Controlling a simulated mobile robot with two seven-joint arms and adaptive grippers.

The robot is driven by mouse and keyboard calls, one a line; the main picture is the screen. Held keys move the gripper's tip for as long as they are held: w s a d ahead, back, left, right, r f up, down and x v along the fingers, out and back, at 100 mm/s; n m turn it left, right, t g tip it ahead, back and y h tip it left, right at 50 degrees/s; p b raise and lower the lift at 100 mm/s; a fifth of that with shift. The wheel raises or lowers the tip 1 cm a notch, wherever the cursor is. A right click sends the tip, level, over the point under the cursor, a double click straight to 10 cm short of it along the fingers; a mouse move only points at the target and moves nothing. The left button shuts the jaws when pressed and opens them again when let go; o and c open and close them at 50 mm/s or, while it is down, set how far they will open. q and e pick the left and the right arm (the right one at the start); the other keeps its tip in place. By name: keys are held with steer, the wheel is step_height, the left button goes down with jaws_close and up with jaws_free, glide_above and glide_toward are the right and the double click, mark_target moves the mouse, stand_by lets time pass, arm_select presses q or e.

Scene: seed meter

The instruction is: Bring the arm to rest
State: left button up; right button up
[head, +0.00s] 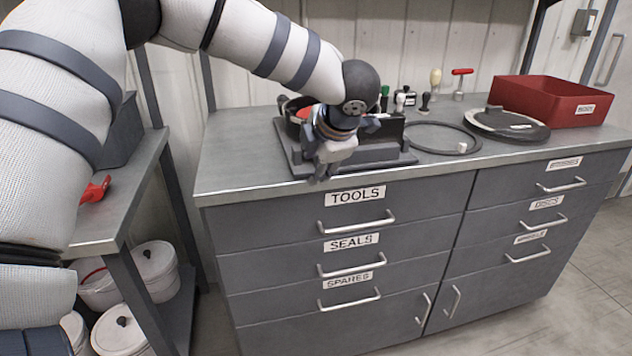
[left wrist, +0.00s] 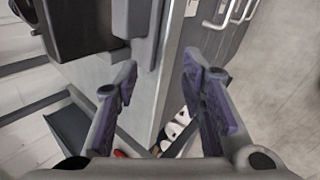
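My left arm (head: 60,120) reaches in from the left of the head view. My left gripper (head: 322,170) is above the front edge of the workbench, in front of the dark seed meter stand (head: 385,152), and hides part of it. In the left wrist view the two fingers of my left gripper (left wrist: 160,75) are spread apart with nothing between them. Below them show the bench edge and the drawer fronts. Part of a dark block (left wrist: 85,25), seemingly the stand, shows at the top left. My right gripper is in neither view.
The grey workbench (head: 240,150) has drawers labelled TOOLS, SEALS and SPARES. On it are a black ring (head: 432,151), a dark disc (head: 520,131), small hand tools and a red bin (head: 548,98). A side table (head: 135,190) stands left, white buckets (head: 155,268) below. The bench's left top is clear.

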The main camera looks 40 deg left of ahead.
arm_select(q)
steer(key=shift+s+d+f+m, duration=0.15)
steer(key=shift+f+m, duration=0.25)
steer(key=shift+f, duration=0.2)
steer(key=shift+s+d+f+m, duration=0.15)
steer(key=shift+f+m, duration=0.25)
steer(key=shift+f, duration=0.2)
steer(key=shift+a, duration=0.1)
steer(key=s+d+f+m+t+h, duration=0.1)
steer(key=s+d+f+m, duration=0.15)
steer(key=f+m, duration=0.35)
steer(key=s+d+f+m, duration=0.2)
steer(key=s+f+m, duration=0.2)
steer(key=f, duration=0.4)
steer(key=s+d+f+m+t+h, duration=0.1)
steer(key=s+d+f+m, duration=0.1)
steer(key=s+f+m, duration=0.4)
steer(key=s+d+f+m+g+h, duration=0.1)
steer(key=s+d+f+m+g, duration=0.1)
steer(key=s, duration=0.7)
steer(key=s+d+f+m+g+h, duration=0.2)
steer(key=s+m, duration=0.4)
steer(key=s, duration=0.3)
steer(key=s+d+f+m+g+h, duration=0.1)
steer(key=s+d+f+m+g, duration=0.1)
steer(key=s+f, duration=0.4)
steer(key=s+m+g, duration=0.1)
steer(key=s, duration=0.3)
steer(key=shift+m+g, duration=0.3)
steer(key=shift+m, duration=0.1)
